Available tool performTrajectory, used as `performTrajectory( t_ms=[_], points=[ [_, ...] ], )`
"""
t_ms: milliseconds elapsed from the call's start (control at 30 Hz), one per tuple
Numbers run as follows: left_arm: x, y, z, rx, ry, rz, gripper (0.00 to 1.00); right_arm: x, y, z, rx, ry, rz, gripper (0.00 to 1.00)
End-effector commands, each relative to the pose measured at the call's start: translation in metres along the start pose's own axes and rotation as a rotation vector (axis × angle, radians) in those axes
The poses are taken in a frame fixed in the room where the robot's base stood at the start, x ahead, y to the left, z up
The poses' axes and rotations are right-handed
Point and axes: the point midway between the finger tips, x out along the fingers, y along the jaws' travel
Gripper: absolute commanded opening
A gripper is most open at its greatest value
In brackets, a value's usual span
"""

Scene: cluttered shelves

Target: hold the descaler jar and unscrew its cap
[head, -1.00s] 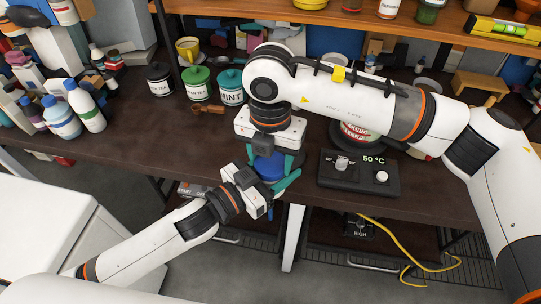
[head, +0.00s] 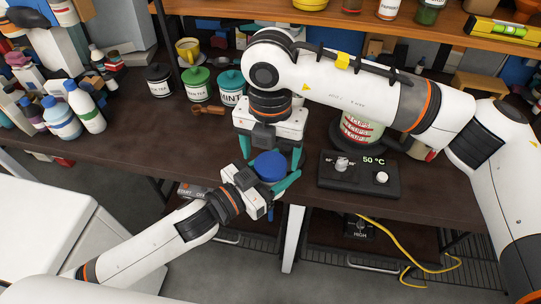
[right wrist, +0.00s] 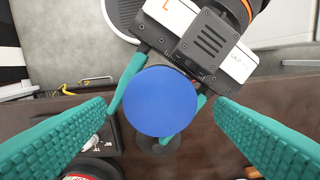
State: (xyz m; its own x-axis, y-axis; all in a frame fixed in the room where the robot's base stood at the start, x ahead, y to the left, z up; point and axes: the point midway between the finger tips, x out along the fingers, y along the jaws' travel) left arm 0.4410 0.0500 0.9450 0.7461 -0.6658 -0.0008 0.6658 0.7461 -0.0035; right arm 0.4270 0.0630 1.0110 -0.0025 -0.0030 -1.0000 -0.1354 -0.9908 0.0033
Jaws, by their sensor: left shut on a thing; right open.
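The descaler jar shows mainly as its round blue cap (head: 270,166), near the table's front edge. The cap is also seen from above in the right wrist view (right wrist: 159,101). My left gripper (head: 269,172) is shut around the jar below the cap, its teal fingers at the jar's sides. The jar's body is mostly hidden under the cap and fingers. My right gripper (right wrist: 160,118) is open and empty, with its fingers wide apart on either side of the cap in its wrist view, not touching it. Whether the cap is loosened cannot be told.
A black control box (head: 359,175) reading 50 °C stands right of the jar. Black, green and teal tea canisters (head: 197,84) and a wooden scoop (head: 208,109) are behind to the left. A red-and-white container (head: 362,128) is partly behind my right arm.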

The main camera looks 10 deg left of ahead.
Motion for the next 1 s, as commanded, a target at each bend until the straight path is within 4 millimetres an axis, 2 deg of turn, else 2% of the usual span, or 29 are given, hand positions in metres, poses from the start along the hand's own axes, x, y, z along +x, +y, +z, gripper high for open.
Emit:
performTrajectory(
  t_ms=[100, 233, 533, 667, 1000],
  points=[
    [0.000, 0.000, 0.001, 0.000, -0.002, 0.000, 0.00, -0.017, 0.000, -0.001, 0.000, 0.002, 0.000, 0.77],
    [0.000, 0.000, 0.001, 0.000, -0.002, 0.000, 0.00, -0.026, 0.000, 0.000, 0.014, 0.001, 0.000, 0.76],
    [0.000, 0.000, 0.001, 0.001, -0.002, 0.000, 0.00, -0.055, 0.000, -0.001, 0.267, 0.003, 0.001, 0.76],
    [0.000, 0.000, 0.001, 0.000, -0.002, 0.000, 0.00, -0.047, 0.000, 0.000, 0.295, -0.001, 0.002, 0.76],
    [0.000, 0.000, 0.001, 0.000, -0.002, 0.000, 0.00, 0.004, 0.000, 0.000, 0.294, -0.002, 0.002, 0.76]
  ],
)
